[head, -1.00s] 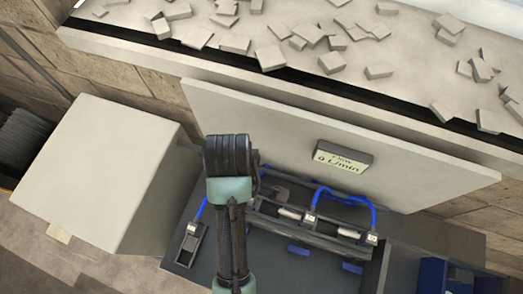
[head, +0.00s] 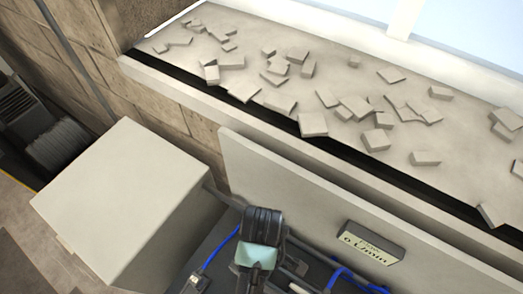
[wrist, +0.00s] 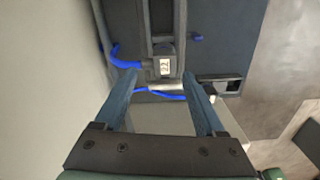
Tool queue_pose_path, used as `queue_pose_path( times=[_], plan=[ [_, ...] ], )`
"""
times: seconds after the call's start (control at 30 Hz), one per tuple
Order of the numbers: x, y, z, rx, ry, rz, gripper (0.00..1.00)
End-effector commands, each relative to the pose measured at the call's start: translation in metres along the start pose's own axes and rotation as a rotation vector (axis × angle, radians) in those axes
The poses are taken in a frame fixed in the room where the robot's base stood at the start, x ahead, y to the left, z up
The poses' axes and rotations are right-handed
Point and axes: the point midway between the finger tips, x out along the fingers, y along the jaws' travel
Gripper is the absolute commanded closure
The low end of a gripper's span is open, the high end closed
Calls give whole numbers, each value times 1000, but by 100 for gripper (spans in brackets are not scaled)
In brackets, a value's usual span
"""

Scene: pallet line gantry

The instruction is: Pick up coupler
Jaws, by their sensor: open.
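My gripper (wrist: 158,76) is open in the wrist view, with one dark blue finger on each side. Between and beyond the fingertips are a silver cylinder (wrist: 167,86) and a dark block with a white number label (wrist: 165,67). A blue hose (wrist: 125,63) meets the block from the left. A second blue hose runs below the cylinder towards a dark slotted holder (wrist: 220,86) on the right. I cannot tell for sure which fitting is the coupler. Nothing is visibly gripped. In the head view, my arm hides the fingers and part of the panel.
A pale upright board (head: 300,193) with a flow display (head: 371,243) stands behind the fittings. A large pale box (head: 125,200) is at left. A ledge (head: 350,75) with scattered grey tiles runs behind. Blue hoses (head: 345,278) show at the bottom edge.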

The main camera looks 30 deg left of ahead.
Motion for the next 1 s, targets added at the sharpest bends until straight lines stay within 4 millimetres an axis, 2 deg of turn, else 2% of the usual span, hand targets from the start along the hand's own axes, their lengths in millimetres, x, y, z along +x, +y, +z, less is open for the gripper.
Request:
queue_pose_path(
  times=[0.17,0.33,0.63,0.67,1.0],
  plan=[
    [21,-8,7,0,-4,-7,28],
    [42,-7,6,0,-2,-3,28],
    [47,-7,6,0,0,0,28],
    [47,-7,6,1,0,0,32],
    [46,-7,6,0,0,-1,93]
  ],
)
